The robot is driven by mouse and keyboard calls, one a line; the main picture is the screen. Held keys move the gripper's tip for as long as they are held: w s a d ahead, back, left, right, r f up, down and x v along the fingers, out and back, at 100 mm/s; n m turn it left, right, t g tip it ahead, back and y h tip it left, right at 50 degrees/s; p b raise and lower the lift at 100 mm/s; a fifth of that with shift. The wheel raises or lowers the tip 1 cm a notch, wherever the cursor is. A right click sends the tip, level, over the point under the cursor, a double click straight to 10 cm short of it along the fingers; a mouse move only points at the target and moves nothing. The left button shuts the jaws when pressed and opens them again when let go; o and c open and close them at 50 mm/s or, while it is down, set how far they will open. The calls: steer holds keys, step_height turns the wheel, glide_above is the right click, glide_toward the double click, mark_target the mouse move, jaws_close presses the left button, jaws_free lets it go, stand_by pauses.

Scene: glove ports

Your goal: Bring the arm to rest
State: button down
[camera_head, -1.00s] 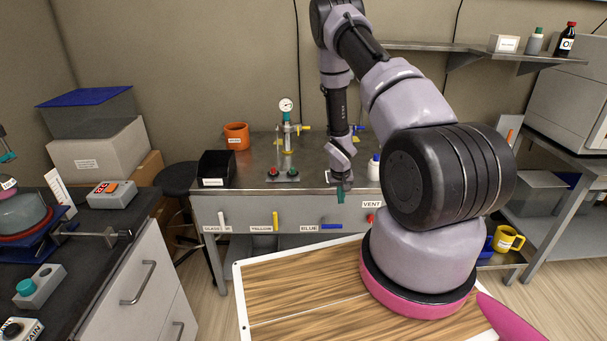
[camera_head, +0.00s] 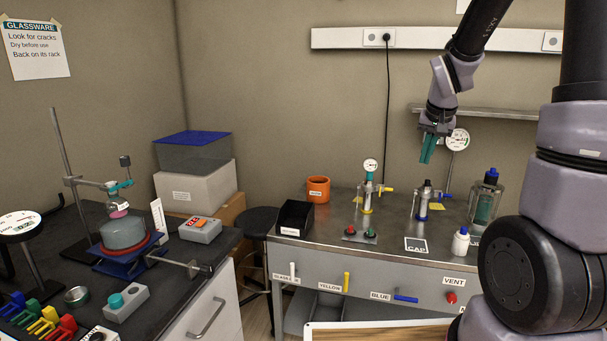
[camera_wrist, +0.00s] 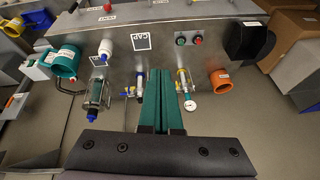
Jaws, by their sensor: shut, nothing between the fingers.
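My gripper (camera_head: 428,149) hangs from my arm above the back of the steel bench (camera_head: 335,253) in the head view, its teal fingers pointing down. In the wrist view the teal fingers of my gripper (camera_wrist: 163,100) lie side by side, pressed together with nothing between them. The fingers are clear of the bench and of the fittings on it. My arm's lower links fill the right side of the head view and hide part of the bench's right end.
Below my gripper stand a blue-handled valve (camera_head: 423,200), a yellow-handled valve with gauge (camera_head: 368,190) and a glass bottle (camera_head: 485,200). An orange mug (camera_head: 318,188) and black bin (camera_head: 295,218) stand left. A wall shelf (camera_head: 500,113) runs behind. Open air lies left of my gripper.

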steer(key=s+a+r+t+y, duration=0.1)
steer(key=s+a+r, duration=0.3)
steer(key=s+r, duration=0.3)
steer(key=s+a+r+t+y, duration=0.1)
steer(key=s+a+r, duration=0.3)
steer(key=s, duration=1.1)
step_height(320, 180, up, 3)
steer(key=shift+r+n+y, duration=0.1)
steer(key=shift+n+y, duration=0.2)
steer(key=shift+n, duration=0.1)
